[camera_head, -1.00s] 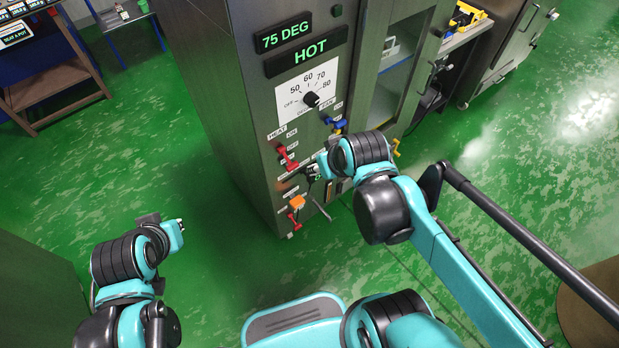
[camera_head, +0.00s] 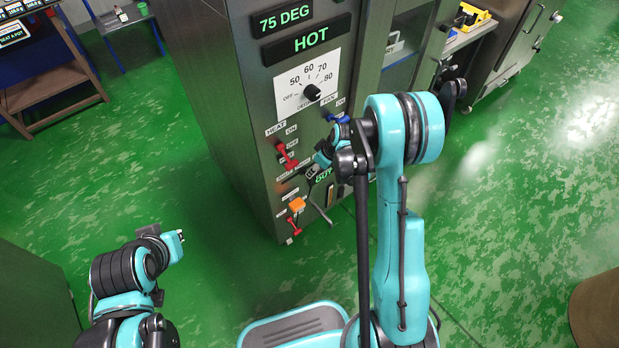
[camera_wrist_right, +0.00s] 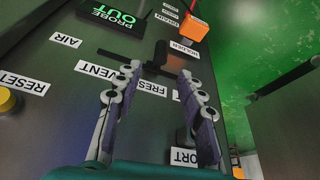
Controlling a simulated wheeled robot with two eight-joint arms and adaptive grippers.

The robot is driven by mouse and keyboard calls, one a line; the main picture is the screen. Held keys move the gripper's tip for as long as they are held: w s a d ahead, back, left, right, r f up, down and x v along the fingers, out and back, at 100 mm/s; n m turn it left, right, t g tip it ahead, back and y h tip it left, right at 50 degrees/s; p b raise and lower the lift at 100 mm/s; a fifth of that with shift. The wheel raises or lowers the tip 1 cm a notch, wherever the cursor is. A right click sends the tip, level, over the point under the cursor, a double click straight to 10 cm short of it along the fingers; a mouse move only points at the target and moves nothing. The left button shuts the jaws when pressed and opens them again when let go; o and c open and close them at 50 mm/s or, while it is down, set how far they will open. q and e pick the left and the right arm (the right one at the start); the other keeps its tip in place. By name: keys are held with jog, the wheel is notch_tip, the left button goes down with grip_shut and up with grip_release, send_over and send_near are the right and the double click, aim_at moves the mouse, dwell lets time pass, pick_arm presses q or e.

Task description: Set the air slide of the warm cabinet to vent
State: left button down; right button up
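The warm cabinet (camera_head: 235,110) stands in the middle of the head view, its displays reading 75 DEG and HOT. In the right wrist view its panel carries the AIR label (camera_wrist_right: 65,40), the VENT label (camera_wrist_right: 97,71) and the FRESH label (camera_wrist_right: 150,88). A dark slot runs beside these labels, and the black air slide knob (camera_wrist_right: 161,52) stands at its FRESH side. My right gripper (camera_wrist_right: 158,72) is open, its fingertips on either side of the knob; contact cannot be told. In the head view my right gripper (camera_head: 311,173) is small and close to the panel. My left gripper (camera_head: 181,236) is away from the cabinet; its fingers are unclear.
Nearby are an orange block (camera_head: 297,204), a red lower handle (camera_head: 295,223), a red heat handle (camera_head: 287,155), a blue fan handle (camera_head: 338,118) and a grey lever (camera_head: 320,211). A yellow button (camera_wrist_right: 8,100) sits by RESET.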

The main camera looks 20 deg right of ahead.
jog(key=b+x, duration=0.3)
jog(key=x, duration=0.5)
jog(key=shift+d, duration=0.1)
grip_shut()
